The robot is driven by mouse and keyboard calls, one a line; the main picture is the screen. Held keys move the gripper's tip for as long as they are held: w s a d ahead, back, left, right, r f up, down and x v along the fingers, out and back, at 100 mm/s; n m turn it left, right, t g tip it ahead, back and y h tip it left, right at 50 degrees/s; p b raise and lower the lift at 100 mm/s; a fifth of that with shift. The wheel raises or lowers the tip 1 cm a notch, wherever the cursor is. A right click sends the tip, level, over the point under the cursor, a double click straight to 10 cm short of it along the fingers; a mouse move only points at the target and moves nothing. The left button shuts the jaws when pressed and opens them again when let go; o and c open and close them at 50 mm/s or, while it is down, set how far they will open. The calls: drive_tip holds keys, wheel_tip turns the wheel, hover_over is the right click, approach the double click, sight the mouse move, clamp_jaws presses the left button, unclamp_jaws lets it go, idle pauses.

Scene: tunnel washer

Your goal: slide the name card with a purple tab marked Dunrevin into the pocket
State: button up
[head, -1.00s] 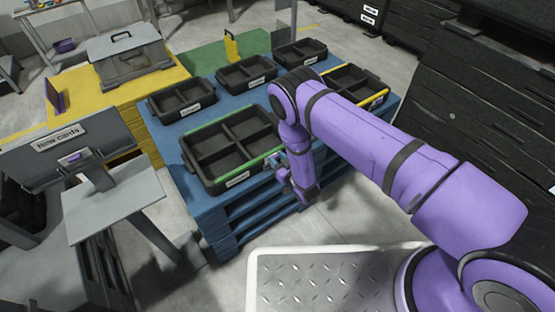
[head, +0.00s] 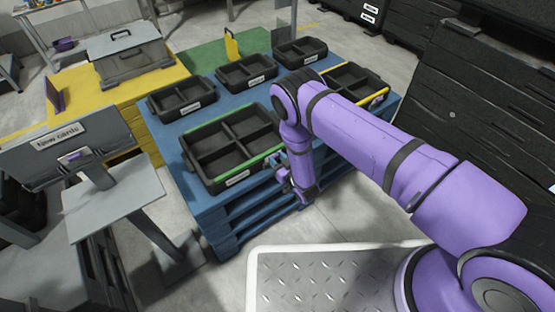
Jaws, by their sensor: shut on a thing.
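My gripper (head: 281,174) is low at the front edge of the blue pallet, close to the front right corner of the large black tray with green edging (head: 205,180). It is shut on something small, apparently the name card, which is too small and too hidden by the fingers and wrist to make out. The Dunrevin lettering cannot be read. A white label (head: 237,178) shows on that tray's front wall, left of my gripper. Any pocket close to my gripper cannot be made out. A small purple-marked piece (head: 75,157) sits on the grey "New cards" stand (head: 30,163) at left.
The blue pallet (head: 225,232) also carries several smaller black trays, such as one at left (head: 180,97) and one with yellow edging (head: 377,98). A yellow platform (head: 140,88) with a grey lidded box (head: 130,62) lies behind. Dark stacked crates (head: 480,120) stand at right.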

drive_tip(key=o, duration=1)
drive_tip(key=v, duration=1)
drive_tip(key=shift+s+d, duration=0.25)
drive_tip(key=shift+s, duration=0.05)
